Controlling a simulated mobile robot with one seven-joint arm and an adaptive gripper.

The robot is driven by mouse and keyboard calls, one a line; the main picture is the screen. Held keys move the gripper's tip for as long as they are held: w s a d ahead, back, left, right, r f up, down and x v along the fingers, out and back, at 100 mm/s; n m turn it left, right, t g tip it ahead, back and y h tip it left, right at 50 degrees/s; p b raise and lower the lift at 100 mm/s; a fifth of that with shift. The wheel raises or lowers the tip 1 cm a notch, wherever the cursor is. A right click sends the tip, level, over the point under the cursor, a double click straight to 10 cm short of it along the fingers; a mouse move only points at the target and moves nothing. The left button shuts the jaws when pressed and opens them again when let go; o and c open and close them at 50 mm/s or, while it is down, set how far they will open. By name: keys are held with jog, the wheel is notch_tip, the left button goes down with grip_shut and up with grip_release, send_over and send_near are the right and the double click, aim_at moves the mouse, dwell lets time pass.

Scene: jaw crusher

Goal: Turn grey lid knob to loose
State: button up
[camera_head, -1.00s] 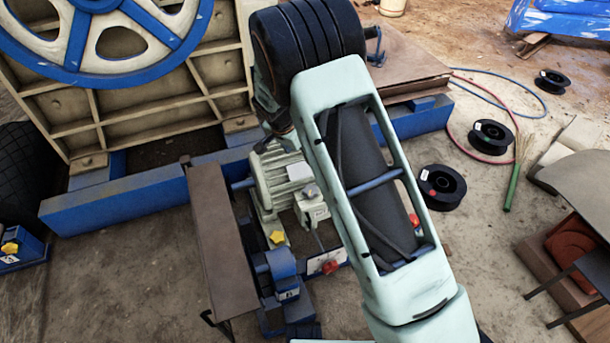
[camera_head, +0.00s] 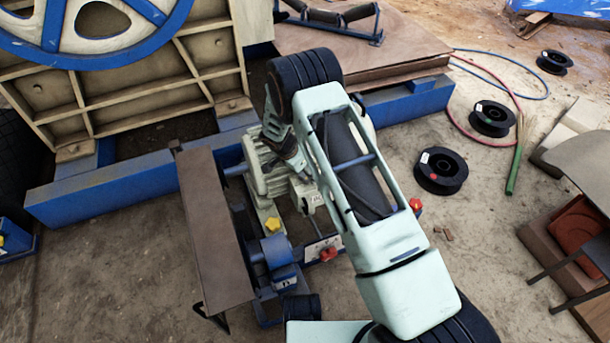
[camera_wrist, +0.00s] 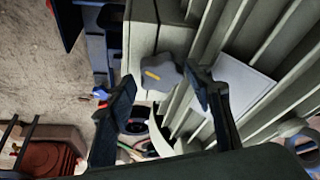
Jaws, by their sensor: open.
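The grey lid knob (camera_wrist: 158,74) has a lobed shape and a yellow mark. It shows in the wrist view on a pale grey lid beside the ribbed motor housing (camera_wrist: 258,85). My gripper (camera_wrist: 162,86) is open, with one dark finger on each side of the knob in the picture. I cannot tell whether either finger touches it. In the head view the grey-green motor (camera_head: 268,175) stands below my wrist, and my arm hides the knob and fingertips.
A yellow star knob (camera_head: 272,225) and a red knob (camera_head: 328,254) are near the motor. A brown plank (camera_head: 215,230) runs along its left. A blue beam (camera_head: 110,190) lies behind. Black spools (camera_head: 441,171) and a chair (camera_head: 585,180) stand to the right.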

jog(key=shift+w+d+f, duration=0.15)
jog(key=shift+d+f, duration=0.05)
jog(key=shift+f, duration=0.35)
jog(key=c, duration=0.9)
